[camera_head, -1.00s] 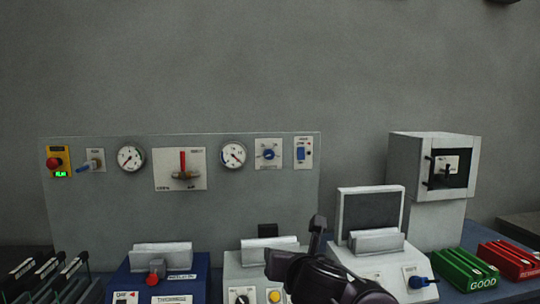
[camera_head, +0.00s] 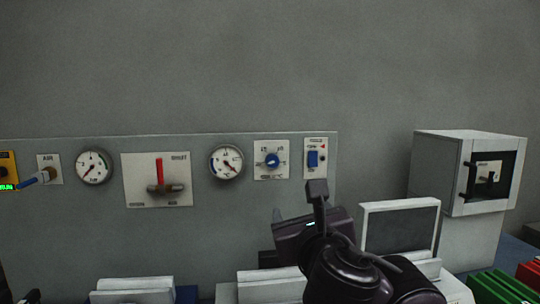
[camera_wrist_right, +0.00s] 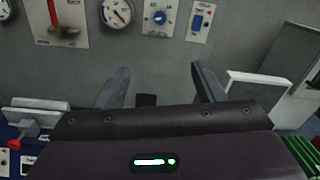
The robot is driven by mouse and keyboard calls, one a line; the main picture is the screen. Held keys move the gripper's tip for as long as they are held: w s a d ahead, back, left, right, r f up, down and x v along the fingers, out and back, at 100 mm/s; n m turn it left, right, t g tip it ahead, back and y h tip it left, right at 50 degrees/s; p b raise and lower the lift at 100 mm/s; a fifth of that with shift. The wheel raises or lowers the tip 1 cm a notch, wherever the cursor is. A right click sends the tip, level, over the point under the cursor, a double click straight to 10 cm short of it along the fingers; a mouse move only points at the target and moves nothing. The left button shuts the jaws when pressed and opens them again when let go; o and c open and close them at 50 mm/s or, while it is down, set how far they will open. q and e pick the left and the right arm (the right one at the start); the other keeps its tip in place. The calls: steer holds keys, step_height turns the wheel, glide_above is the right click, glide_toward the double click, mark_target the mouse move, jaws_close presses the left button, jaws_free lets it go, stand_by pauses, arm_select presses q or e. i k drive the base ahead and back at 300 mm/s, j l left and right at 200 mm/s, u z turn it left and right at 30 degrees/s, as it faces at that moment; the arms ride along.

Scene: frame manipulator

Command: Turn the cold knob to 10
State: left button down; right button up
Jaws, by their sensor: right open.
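The blue cold knob (camera_head: 272,160) sits on a white square plate with marks around it, on the grey wall panel. It also shows near the top of the right wrist view (camera_wrist_right: 160,17). A round dial gauge (camera_head: 226,162) is just left of it. My right gripper (camera_head: 298,203) is open and empty, below the knob and apart from it. Its two fingers (camera_wrist_right: 158,88) are spread in the right wrist view. The knob's exact setting is too small to read. My left gripper is not in view.
A blue toggle switch (camera_head: 313,159) is right of the knob. A red-handled valve (camera_head: 160,175) and another gauge (camera_head: 93,167) are to the left. A dark screen (camera_head: 400,229) and a grey box (camera_head: 436,172) stand at the right. The panel front around the knob is clear.

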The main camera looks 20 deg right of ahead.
mark_target(272, 160)
steer(key=i+l, duration=0.25)
steer(key=i, duration=0.25)
steer(key=i+l, duration=0.2)
steer(key=i, duration=0.35)
